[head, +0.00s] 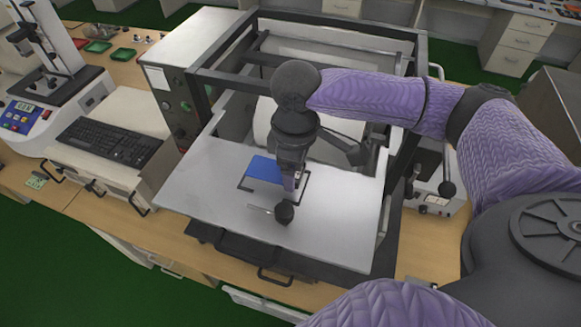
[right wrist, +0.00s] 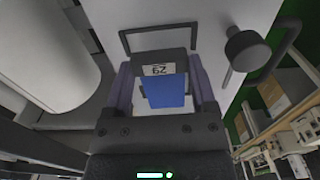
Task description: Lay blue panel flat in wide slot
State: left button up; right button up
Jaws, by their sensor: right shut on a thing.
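The blue panel (head: 264,169) shows over the white board, just left of my right gripper (head: 289,188). In the right wrist view the blue panel (right wrist: 165,92) lies between the two fingers of my right gripper (right wrist: 163,80). A dark block with a white number label (right wrist: 158,69) joins the panel's far end there. The jaws are shut on the panel piece. A thin black rectangular outline (right wrist: 158,31) lies on the white surface just past the fingertips. I cannot tell whether it is the wide slot, or whether the panel touches the board. My left gripper is out of view.
The white board (head: 335,222) sits in a dark-framed machine (head: 223,75). A dark round knob with a thin rod (head: 284,212) is close in front of my gripper. A white roll (right wrist: 50,50) is at the wrist view's left. The board's left part is clear.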

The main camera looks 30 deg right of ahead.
jog(key=shift+w+a+f, duration=0.1)
jog(key=shift+w+f, duration=0.05)
jog(key=shift+f, duration=0.5)
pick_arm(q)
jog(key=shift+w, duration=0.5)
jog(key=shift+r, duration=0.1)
pick_arm(e)
jog(key=shift+f, duration=0.15)
jog(key=shift+f, duration=0.45)
jog(key=o, duration=1.2)
jog(key=shift+c, duration=0.2)
